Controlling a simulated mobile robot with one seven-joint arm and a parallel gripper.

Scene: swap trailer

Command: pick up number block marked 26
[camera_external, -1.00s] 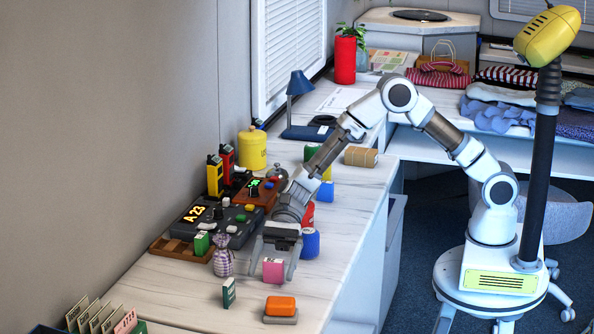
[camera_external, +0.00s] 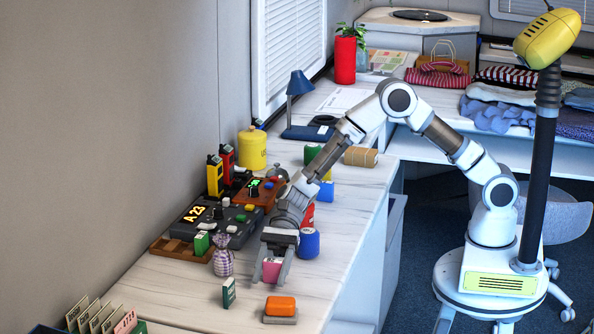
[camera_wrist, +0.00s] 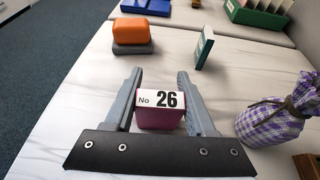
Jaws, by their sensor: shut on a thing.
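The number block marked 26 (camera_wrist: 160,117) is pink with a white top label reading "No 26". In the wrist view it stands upright between the two grey fingers of my gripper (camera_wrist: 159,76). My gripper is shut on it, low at the counter. In the external view my gripper (camera_external: 271,274) points down near the front of the counter, and the pink block (camera_external: 271,270) shows between the fingers, its upper part partly hidden by them.
An orange block on a grey base (camera_external: 281,308) stands just in front. A green-and-white upright block (camera_external: 229,293) and a purple checked pouch (camera_external: 223,260) are to the left. A blue can (camera_external: 309,242) is behind right.

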